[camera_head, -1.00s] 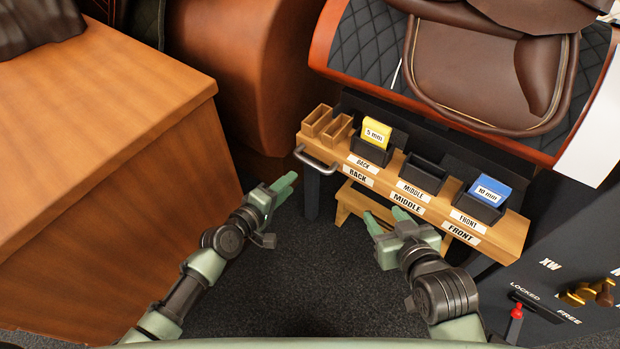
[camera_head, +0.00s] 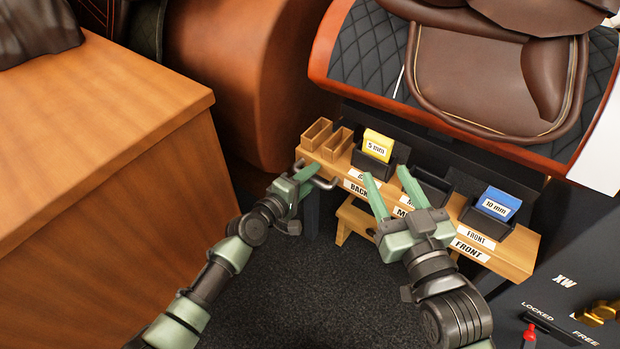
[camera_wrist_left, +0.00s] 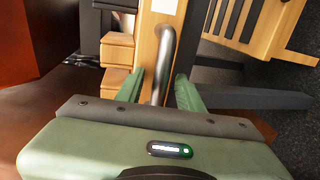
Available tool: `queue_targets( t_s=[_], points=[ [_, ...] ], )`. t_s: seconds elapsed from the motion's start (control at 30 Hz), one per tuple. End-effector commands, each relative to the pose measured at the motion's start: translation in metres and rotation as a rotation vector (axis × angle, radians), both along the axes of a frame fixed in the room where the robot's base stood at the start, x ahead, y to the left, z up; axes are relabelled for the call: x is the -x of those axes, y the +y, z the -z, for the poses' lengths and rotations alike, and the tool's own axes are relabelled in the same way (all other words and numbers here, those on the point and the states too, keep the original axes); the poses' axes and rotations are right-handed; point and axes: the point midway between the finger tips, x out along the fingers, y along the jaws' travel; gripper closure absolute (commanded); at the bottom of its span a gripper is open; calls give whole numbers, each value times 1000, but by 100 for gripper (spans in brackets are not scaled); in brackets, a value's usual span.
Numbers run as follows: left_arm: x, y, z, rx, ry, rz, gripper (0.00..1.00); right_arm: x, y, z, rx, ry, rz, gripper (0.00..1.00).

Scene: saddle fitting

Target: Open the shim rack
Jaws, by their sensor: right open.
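The wooden shim rack (camera_head: 515,256) stands under the saddle, with BACK, MIDDLE and FRONT labels along its front. Its metal bar handle (camera_head: 327,184) is at the rack's left end. My left gripper (camera_head: 305,178) is at the handle. In the left wrist view the handle (camera_wrist_left: 165,50) runs between the two fingers of the left gripper (camera_wrist_left: 160,90), which stand apart on either side of it. My right gripper (camera_head: 388,183) is open and empty in front of the middle of the rack, its fingers covering part of the labels.
The rack carries a yellow 5 mm shim (camera_head: 378,145), a blue 10 mm shim (camera_head: 499,204) and small wooden boxes (camera_head: 317,134). A brown saddle (camera_head: 490,75) is above. A large wooden block (camera_head: 110,150) stands left. A panel with a red-tipped lever (camera_head: 529,336) is lower right.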

Motion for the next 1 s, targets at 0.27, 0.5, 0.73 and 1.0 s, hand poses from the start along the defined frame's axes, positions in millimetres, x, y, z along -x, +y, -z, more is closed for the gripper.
queue_targets(
  t_s=[0.27, 0.5, 0.73, 1.0],
  points=[
    [0, 0, 0, -1, -1, 0, 76, 0, 0, -1, -1, -3, 0, 51],
    [0, 0, 0, 0, 0, 0, 100, 0, 0, -1, 0, -2, 0, 51],
    [0, 0, 0, 0, 0, 0, 100, 0, 0, -1, 0, -2, 0, 51],
    [0, 0, 0, -1, 1, 0, 100, 0, 0, -1, -1, -2, 0, 51]
  ],
)
